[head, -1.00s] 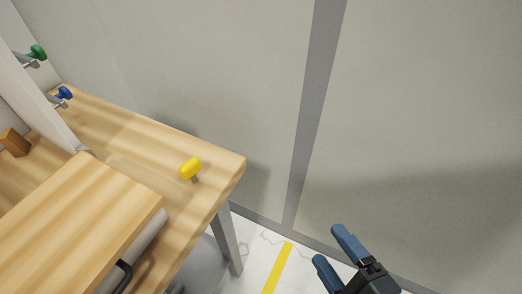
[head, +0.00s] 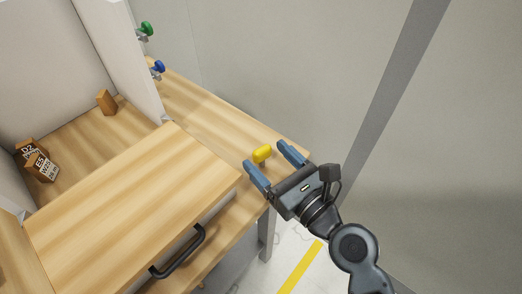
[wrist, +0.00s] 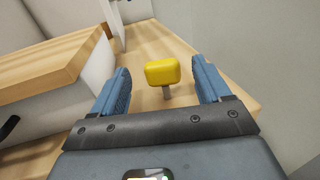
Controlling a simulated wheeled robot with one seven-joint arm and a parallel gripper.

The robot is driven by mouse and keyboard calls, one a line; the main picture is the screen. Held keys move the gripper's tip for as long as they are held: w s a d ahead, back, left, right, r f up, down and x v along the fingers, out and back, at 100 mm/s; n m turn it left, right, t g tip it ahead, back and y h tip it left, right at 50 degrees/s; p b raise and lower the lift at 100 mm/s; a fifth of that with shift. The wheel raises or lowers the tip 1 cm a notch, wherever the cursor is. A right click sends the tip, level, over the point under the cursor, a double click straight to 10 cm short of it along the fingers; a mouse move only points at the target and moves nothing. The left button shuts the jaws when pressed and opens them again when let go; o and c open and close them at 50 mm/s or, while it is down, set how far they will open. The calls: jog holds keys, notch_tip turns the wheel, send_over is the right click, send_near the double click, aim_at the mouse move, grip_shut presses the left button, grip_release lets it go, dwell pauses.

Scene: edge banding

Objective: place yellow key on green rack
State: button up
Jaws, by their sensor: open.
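The yellow key (head: 262,153) stands on the wooden table top near its right end. In the wrist view the yellow key (wrist: 162,71) shows its thick head above a short grey shank. My gripper (head: 268,157) is open, its blue fingers pointing at the key. In the wrist view my gripper (wrist: 165,84) has the key ahead of it and between its two fingers in the picture; no contact shows. A green key or knob (head: 146,28) is on the white upright panel at the upper left, on a small bracket (head: 142,38) that may be the green rack.
A blue key (head: 158,67) sits on the panel below the green one. A wooden drawer box (head: 120,200) with a black handle (head: 178,252) stands left of my gripper. Marked wooden blocks (head: 40,165) lie at the far left. A grey wall (head: 260,80) rises behind the table.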

aim_at(265, 155)
jog(key=x, duration=0.3)
jog(key=shift+w, duration=0.2)
